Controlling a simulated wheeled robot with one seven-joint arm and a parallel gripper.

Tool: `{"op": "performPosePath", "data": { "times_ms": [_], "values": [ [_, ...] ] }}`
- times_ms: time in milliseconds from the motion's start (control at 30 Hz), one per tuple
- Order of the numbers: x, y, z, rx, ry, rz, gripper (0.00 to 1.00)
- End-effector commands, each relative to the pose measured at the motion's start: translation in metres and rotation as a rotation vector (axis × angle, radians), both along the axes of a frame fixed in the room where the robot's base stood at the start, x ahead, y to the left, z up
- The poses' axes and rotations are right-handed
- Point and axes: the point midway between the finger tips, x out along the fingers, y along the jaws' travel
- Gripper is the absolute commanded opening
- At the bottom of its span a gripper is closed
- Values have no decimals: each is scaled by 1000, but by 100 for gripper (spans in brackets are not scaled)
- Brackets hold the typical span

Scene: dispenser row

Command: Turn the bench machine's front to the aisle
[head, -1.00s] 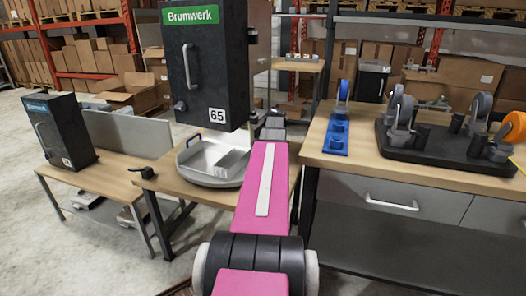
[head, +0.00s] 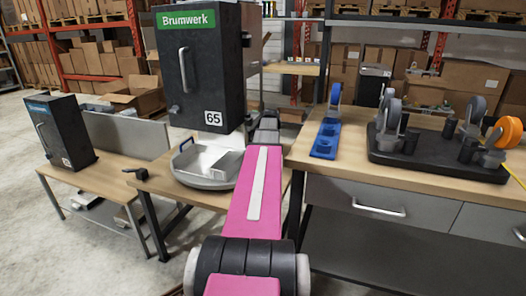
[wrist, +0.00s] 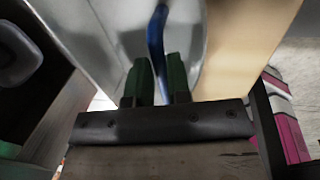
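A handle (head: 182,145) shows at the turntable's left rim. In the wrist view, a blue bar handle (wrist: 157,40) runs between the two green fingers of my gripper (wrist: 159,78), which appear closed on it with little gap. In the head view my gripper is hidden behind my arm and the machine's right side.
A smaller Brumwerk box (head: 58,130) stands on a lower table at left. A workbench (head: 400,208) at right holds a blue fixture (head: 326,140) and a black tray with casters (head: 435,165). A black lever (head: 136,172) projects from the bench's left edge. Floor at left is open.

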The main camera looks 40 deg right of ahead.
Motion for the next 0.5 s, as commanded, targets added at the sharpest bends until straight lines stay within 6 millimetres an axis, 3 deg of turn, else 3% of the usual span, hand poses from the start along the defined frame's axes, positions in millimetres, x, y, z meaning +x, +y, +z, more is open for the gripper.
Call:
{"op": "performPosePath", "data": {
  "times_ms": [67, 500],
  "values": [
    [2, -3, 0, -3, -2, -1, 40],
    [0, -2, 10, 1, -1, -3, 40]
  ]
}}
